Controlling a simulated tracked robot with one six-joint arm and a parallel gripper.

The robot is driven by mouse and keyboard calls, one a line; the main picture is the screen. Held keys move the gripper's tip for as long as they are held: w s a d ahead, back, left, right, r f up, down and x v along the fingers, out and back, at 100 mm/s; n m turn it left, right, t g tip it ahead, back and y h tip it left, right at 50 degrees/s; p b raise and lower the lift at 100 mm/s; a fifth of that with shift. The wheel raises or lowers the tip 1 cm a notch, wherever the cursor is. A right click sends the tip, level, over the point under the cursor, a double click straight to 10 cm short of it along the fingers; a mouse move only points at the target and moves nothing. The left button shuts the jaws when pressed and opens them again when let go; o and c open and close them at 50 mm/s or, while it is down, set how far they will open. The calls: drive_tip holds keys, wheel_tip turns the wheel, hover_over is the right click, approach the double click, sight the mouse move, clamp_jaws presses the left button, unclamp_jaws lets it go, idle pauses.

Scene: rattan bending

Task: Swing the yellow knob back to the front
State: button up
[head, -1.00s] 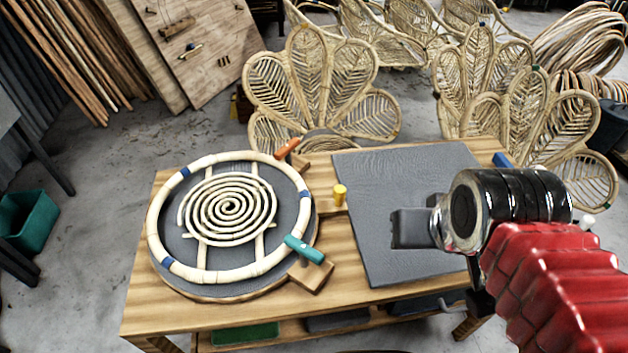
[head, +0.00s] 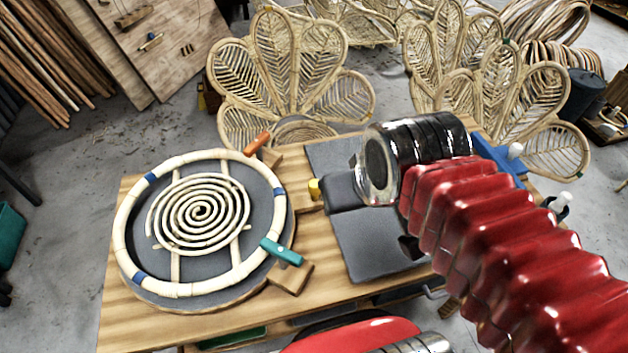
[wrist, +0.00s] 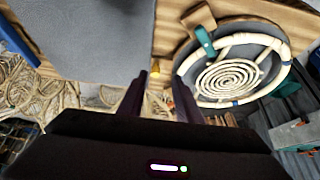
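The yellow knob (head: 315,188) stands on a small wooden block at the right side of the round jig, partly hidden behind my gripper (head: 328,192) in the head view. My gripper is beside the knob, on its right, over the grey mat. In the wrist view the knob (wrist: 153,68) shows beyond and between the two dark fingers of my gripper (wrist: 161,82), which stand apart. I see no clear contact with the knob. The round jig (head: 262,215) carries a pale rattan ring with a spiral inside.
An orange lever (head: 257,144) is at the jig's back right and a teal lever (head: 282,252) at its front right. The grey mat (head: 372,250) covers the right part of the wooden table (head: 110,300). Rattan chair backs (head: 293,65) stand behind the table.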

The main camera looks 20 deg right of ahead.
drive_tip(key=shift+o, duration=0.6)
drive_tip(key=o, duration=0.3)
drive_tip(key=shift+w+r, duration=0.1)
drive_tip(key=shift+w, duration=0.2)
drive_tip(key=m+g, duration=0.6)
drive_tip(key=m, duration=1)
hover_over(315, 183)
wheel_tip(315, 183, down, 9)
drive_tip(key=shift+a, duration=0.1)
drive_tip(key=shift+f, duration=0.25)
wheel_tip(315, 183, down, 14)
drive_tip(key=shift+r, duration=0.2)
